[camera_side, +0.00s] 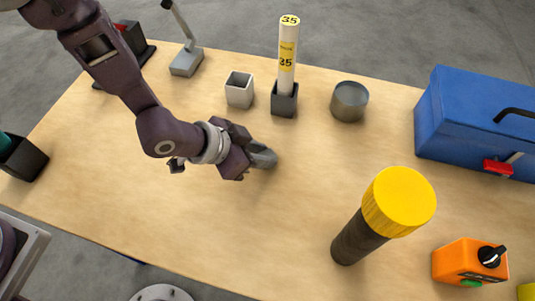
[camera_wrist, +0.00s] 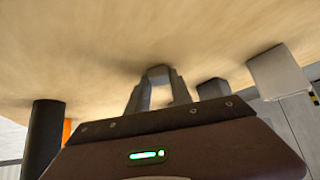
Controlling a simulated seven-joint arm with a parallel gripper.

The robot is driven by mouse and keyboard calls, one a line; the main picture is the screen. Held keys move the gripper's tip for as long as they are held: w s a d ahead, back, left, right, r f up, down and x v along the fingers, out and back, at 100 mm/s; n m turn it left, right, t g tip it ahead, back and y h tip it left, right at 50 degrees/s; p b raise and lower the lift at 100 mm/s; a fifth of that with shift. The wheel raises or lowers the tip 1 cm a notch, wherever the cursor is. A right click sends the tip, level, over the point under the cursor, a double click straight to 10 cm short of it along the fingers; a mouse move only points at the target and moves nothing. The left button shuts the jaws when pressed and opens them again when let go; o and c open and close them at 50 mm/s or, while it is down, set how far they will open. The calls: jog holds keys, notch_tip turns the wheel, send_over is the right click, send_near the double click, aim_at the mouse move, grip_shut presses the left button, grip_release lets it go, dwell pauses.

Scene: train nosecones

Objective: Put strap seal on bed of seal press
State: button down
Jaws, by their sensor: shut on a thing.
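My gripper (camera_side: 263,157) is low over the middle of the wooden table, its fingers close to the tabletop. In the wrist view my gripper (camera_wrist: 160,88) is shut on a small grey piece, which I take to be the strap seal (camera_wrist: 159,71); it sits between the fingertips. In the side view the fingers hide the seal. A small grey device with a raised lever (camera_side: 187,62) stands at the table's back left edge. It may be the seal press, but I cannot be sure; its bed is too small to make out.
A pale square cup (camera_side: 239,90), a white tube marked 35 (camera_side: 287,60) in a black holder, and a grey round tin (camera_side: 349,101) stand behind my gripper. A yellow-capped dark cylinder (camera_side: 399,202), blue toolbox (camera_side: 470,125) and orange switch box (camera_side: 468,262) are right.

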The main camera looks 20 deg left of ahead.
notch_tip(320, 180, up, 15)
jog(key=w+a+n+t+y, duration=0.1)
jog(key=w+a+n+y, duration=0.3)
jog(key=a, duration=0.6)
jog(key=w+a+n+t, duration=0.1)
jog(key=w+a+n, duration=0.1)
jog(key=w+a, duration=0.55)
jog(key=w+a+n+y, duration=0.2)
jog(key=w+a+n, duration=0.15)
jog(key=a, duration=0.85)
jog(key=shift+m, duration=0.25)
jog(key=f, duration=0.9)
jog(key=shift+d+f, duration=0.2)
jog(key=shift+f, duration=0.2)
jog(key=a, duration=1.7)
jog(key=shift+a+f, duration=0.1)
jog(key=shift+a, duration=0.25)
jog(key=shift+f, duration=1.75)
jog(key=shift+f, duration=0.1)
